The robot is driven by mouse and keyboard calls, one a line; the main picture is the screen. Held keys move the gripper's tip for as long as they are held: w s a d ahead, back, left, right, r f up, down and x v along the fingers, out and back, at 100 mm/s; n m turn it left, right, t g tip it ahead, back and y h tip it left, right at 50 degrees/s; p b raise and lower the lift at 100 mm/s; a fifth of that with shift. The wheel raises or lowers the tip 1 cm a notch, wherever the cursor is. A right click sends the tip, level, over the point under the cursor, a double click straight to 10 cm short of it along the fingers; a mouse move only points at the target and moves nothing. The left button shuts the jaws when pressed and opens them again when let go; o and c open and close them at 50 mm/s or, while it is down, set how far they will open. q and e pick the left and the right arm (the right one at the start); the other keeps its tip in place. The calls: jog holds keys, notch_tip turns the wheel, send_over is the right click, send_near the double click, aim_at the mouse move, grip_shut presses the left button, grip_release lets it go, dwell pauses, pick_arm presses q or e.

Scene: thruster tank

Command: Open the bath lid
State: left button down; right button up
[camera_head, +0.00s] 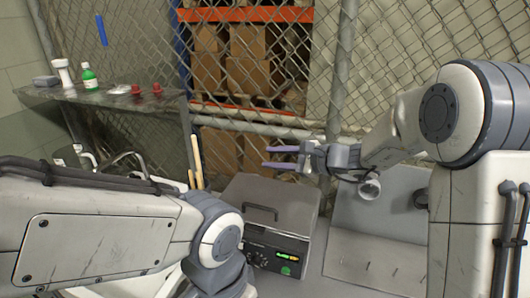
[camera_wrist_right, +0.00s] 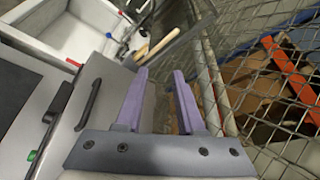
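The bath (camera_head: 275,255) is a grey box with a dark front panel and a lit green display. My right gripper (camera_head: 266,157) is above the lid's back part, pointing left, apart from the handle. Its two purple fingers (camera_wrist_right: 160,72) are spread with nothing between them. My left arm fills the lower left of the head view; its gripper is out of sight.
A chain-link fence (camera_head: 395,50) stands behind the bath, with boxes (camera_head: 246,60) on racks beyond. A shelf (camera_head: 120,98) at left holds a green bottle (camera_head: 89,78) and red items. A white sink (camera_wrist_right: 75,30) lies beyond the lid. A grey surface (camera_head: 375,262) is right of the bath.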

jog(key=shift+p+x, duration=0.35)
jog(key=shift+x, duration=1.25)
jog(key=shift+s, duration=0.1)
grip_shut()
grip_release()
jog(key=b+v, duration=0.3)
jog(key=v, duration=0.7)
jog(key=shift+d+b, duration=0.25)
jog(key=shift+b, duration=0.1)
